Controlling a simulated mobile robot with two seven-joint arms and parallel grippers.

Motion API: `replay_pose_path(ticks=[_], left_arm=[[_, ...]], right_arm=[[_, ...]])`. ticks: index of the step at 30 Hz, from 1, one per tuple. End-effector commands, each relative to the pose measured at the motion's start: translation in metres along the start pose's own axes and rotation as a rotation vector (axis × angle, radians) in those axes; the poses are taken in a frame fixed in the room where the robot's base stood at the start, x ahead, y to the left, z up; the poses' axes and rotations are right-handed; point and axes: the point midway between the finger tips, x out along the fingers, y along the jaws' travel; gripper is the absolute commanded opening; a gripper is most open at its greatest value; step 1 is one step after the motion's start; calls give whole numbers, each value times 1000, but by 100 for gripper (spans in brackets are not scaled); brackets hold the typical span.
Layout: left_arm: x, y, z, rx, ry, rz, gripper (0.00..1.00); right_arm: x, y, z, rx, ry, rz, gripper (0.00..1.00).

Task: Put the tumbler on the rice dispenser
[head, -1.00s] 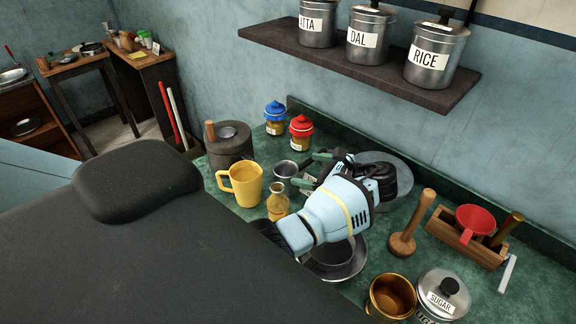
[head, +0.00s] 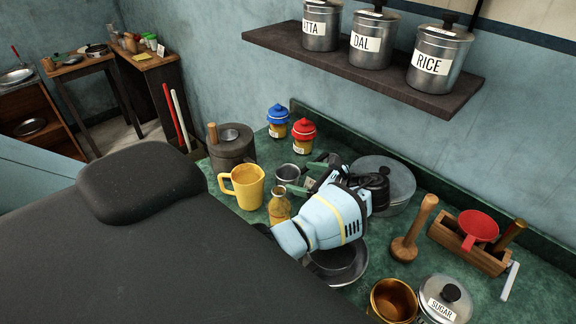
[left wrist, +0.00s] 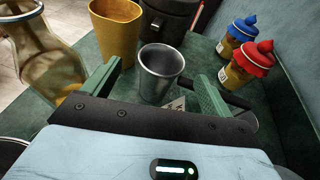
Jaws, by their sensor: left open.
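The tumbler (head: 287,173) is a small grey metal cup standing upright on the green counter. In the left wrist view the tumbler (left wrist: 160,72) stands just ahead of and between my two green fingers. My left gripper (head: 297,176) is open and empty; its fingers point at the tumbler, with gaps visible on both sides (left wrist: 158,74). A metal canister labelled RICE (head: 438,52) stands at the right end of the wall shelf, with a dark lid knob; I cannot tell whether it is the rice dispenser. My right gripper is not in view.
A yellow mug (head: 246,187) and an oil bottle (head: 279,207) stand close to the tumbler's left and front. A dark round container (head: 232,150) and red- and blue-lidded jars (head: 303,132) stand behind. A pan (head: 345,265) lies below my arm. The wall shelf (head: 350,68) overhangs the back.

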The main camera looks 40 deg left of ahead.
Motion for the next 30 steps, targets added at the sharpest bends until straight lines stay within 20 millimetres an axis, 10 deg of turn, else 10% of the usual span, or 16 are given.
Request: replay_pose_path(ticks=[15,30], left_arm=[[39,-3,0,-1,1,0,86],[39,-3,0,-1,0,0,32]], right_arm=[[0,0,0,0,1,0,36],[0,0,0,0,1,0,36]])
